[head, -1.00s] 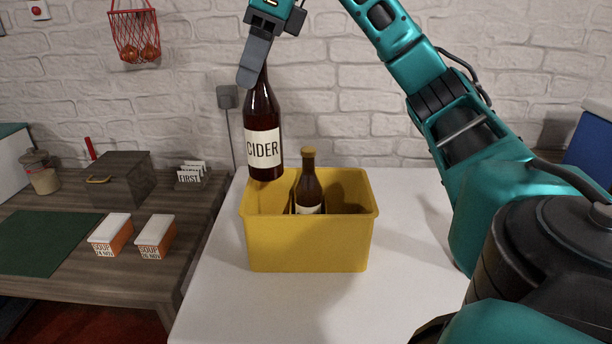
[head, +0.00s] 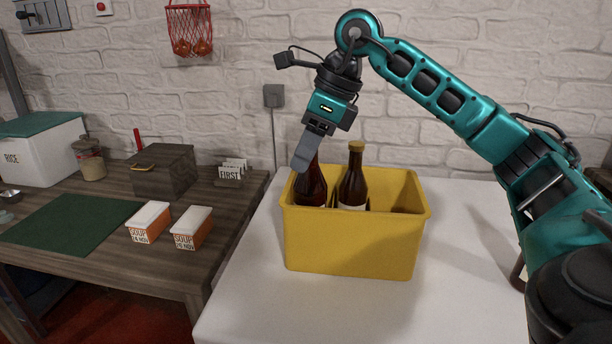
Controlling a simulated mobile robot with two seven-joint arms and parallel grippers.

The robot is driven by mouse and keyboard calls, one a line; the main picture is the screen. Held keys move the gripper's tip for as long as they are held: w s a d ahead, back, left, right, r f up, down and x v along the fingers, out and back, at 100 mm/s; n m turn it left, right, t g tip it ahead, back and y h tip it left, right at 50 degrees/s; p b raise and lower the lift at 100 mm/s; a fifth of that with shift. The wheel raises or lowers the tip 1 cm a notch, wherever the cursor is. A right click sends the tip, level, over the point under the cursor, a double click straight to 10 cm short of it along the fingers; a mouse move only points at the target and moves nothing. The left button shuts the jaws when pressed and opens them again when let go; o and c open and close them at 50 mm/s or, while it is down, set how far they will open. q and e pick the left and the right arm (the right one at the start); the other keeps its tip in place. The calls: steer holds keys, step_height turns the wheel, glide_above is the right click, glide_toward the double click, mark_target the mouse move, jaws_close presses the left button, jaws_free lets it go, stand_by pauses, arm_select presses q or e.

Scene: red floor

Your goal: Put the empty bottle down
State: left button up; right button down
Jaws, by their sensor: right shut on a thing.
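The brown cider bottle (head: 310,186) is upright inside the left part of the yellow crate (head: 350,242). Its lower part and most of its label are hidden by the crate wall. My right gripper (head: 306,160) is shut on the bottle's neck from above. A second brown bottle (head: 353,184) with a gold cap stands in the crate just to the right. I cannot tell whether the held bottle touches the crate's bottom. My left gripper is not in view.
The crate stands on a white table (head: 262,300) with bare surface around it. On the wooden table at left are two soup boxes (head: 150,222), (head: 192,228), a brown box (head: 163,172), a jar (head: 89,160) and a green mat (head: 70,222). A brick wall is behind.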

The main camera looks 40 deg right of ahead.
mark_target(310, 192)
step_height(310, 192, down, 3)
steer(key=shift+f+b, duration=0.1)
steer(key=shift+b, duration=0.25)
steer(key=shift+f, duration=0.25)
steer(key=shift+f, duration=0.1)
steer(key=c, duration=0.7)
jaws_free()
steer(key=shift+c, duration=0.2)
